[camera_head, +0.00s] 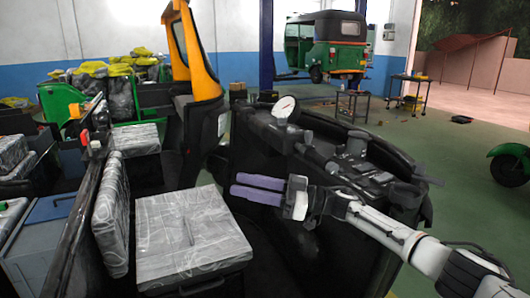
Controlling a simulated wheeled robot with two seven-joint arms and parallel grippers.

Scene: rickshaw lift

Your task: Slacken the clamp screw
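I cannot clearly pick out the clamp screw. The dark machine-like body (255,140) at centre carries a round white dial (284,107) and several small grey fittings (357,143) on its top. My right gripper (232,186) reaches in from the lower right, in front of this body. Its two purple fingers point left and lie close side by side, with nothing seen held between them. My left gripper is not in view.
A grey patterned padded seat (190,235) lies at lower left, close to the fingers. A yellow-orange upright frame (200,50) stands behind it. A green rickshaw (327,45) is raised at the back. Small tables (410,90) stand at right, with open green floor around them.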

